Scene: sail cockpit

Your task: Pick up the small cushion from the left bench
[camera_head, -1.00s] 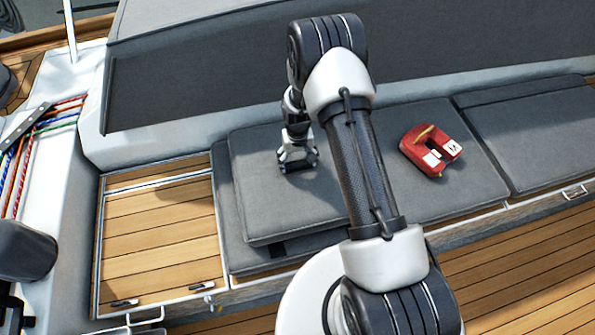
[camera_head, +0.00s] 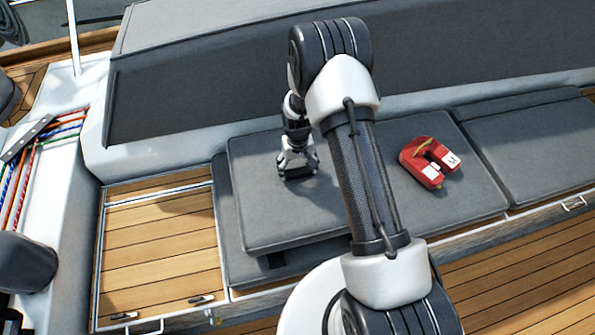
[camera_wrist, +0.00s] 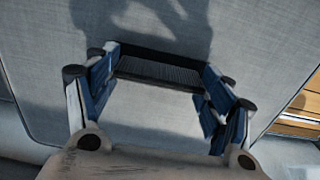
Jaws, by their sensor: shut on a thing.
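The small cushion (camera_head: 258,205) is a flat grey pad lying on top of a longer grey seat cushion on the bench. My gripper (camera_head: 298,170) is over its upper middle, with the fingers pointing down. The wrist view shows the blue-padded fingers of my gripper (camera_wrist: 165,75) on both sides of a dark ribbed strip (camera_wrist: 160,71) against the grey cloth. The fingers are shut on this strip, which seems to be part of the cushion. My arm hides the cushion's right side. I cannot tell whether the cushion is lifted clear of the seat.
A red life jacket (camera_head: 428,163) lies on the bench to the right of my arm. A wooden locker lid (camera_head: 158,255) is at the left. A grey backrest (camera_head: 210,75) rises behind. Coloured ropes (camera_head: 45,150) lie at the far left.

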